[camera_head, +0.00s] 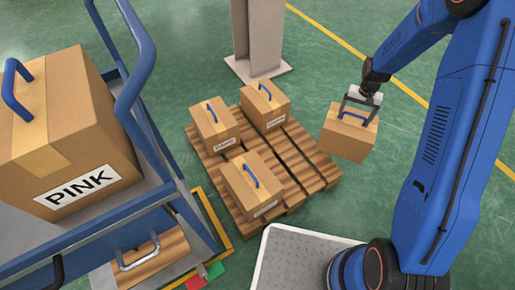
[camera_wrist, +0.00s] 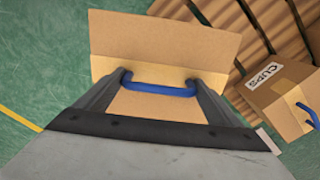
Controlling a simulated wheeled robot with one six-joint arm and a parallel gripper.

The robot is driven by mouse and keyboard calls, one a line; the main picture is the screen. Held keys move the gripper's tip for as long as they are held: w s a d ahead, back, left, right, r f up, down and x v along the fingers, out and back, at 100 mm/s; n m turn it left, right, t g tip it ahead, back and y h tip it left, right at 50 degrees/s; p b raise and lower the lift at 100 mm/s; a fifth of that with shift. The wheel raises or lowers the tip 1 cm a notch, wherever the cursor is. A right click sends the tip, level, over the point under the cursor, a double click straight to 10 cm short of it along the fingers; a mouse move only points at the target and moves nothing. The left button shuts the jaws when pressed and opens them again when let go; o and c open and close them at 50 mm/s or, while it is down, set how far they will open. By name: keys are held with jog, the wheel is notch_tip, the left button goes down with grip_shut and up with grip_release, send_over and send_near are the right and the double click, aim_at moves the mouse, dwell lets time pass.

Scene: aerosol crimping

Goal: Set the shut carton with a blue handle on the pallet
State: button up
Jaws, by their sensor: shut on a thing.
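My gripper (camera_head: 360,106) is shut on the blue handle of a brown carton (camera_head: 346,138) and holds it just right of the pallet. The carton looks shut, with a tape strip along its top. It appears to hang above the floor, slightly tilted in the picture. In the wrist view, the carton (camera_wrist: 165,45) hangs below my gripper (camera_wrist: 158,84), with the blue handle between the fingers. The wooden pallet (camera_head: 303,158) lies on the floor in the middle of the head view. Its slats also show in the wrist view (camera_wrist: 232,18).
Cartons with blue handles stand on the pallet at its left (camera_head: 214,125), back (camera_head: 265,106) and front (camera_head: 252,186). The pallet's right part is bare. A column (camera_head: 258,40) stands behind. A blue cart (camera_head: 150,195) at left bears a PINK carton (camera_head: 60,130).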

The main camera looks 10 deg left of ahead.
jog(key=s+a+r+m, duration=0.1)
jog(key=s+a+m, duration=0.3)
jog(key=s+a, duration=0.3)
jog(key=s+a+r+m, duration=0.1)
jog(key=s+a+m, duration=0.25)
jog(key=a, duration=0.55)
notch_tip(320, 180, down, 10)
jog(key=shift+s+a, duration=0.2)
jog(key=shift+s, duration=0.2)
jog(key=shift+n, duration=0.25)
jog(key=o, duration=1.9)
